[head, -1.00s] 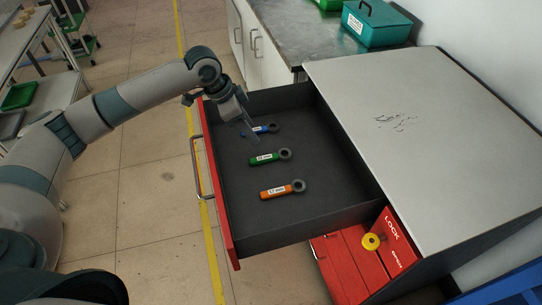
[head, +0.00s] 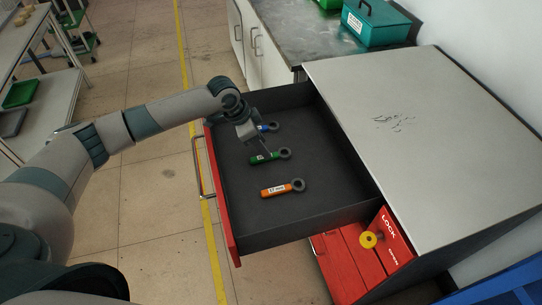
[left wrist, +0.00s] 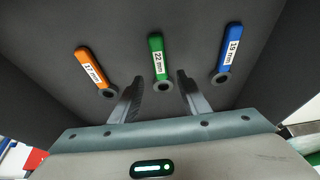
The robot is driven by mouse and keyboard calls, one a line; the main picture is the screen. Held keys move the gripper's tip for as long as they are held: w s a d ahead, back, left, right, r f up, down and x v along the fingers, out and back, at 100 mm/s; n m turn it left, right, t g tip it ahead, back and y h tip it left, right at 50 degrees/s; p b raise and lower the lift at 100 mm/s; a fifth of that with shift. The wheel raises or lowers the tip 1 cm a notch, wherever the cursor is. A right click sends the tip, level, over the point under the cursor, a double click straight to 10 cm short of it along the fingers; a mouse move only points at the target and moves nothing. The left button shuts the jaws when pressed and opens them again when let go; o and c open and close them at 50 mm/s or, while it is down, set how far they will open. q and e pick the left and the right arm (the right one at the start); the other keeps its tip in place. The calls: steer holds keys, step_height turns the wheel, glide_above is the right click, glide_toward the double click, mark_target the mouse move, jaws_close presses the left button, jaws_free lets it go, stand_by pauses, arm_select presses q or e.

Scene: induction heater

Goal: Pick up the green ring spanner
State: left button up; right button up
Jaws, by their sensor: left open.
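The green ring spanner (head: 265,157) lies flat in the open drawer, between the blue spanner (head: 268,127) and the orange spanner (head: 282,189). In the left wrist view the green spanner (left wrist: 157,56) is labelled 22 mm, with its dark ring end nearest my gripper. My left gripper (head: 262,148) is over the drawer, close to the green spanner. Its fingers (left wrist: 160,92) are open and empty, one to each side of the green spanner's line. Whether they are level with it is hard to tell. My right gripper is not in view.
The red-fronted drawer (head: 300,222) has dark walls around the spanners. A grey cabinet top (head: 425,130) stands to the right. A red LOCK box with a yellow knob (head: 368,240) sits below it. A teal box (head: 375,25) stands on the back counter.

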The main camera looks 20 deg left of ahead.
arm_select(q)
steer(key=p+x, duration=0.1)
steer(key=x, duration=0.2)
steer(key=shift+w+d+f+p, duration=0.1)
steer(key=shift+f+p, duration=0.1)
steer(key=shift+p, duration=0.15)
steer(key=shift+x, duration=0.75)
steer(key=shift+f, duration=0.1)
jaws_close()
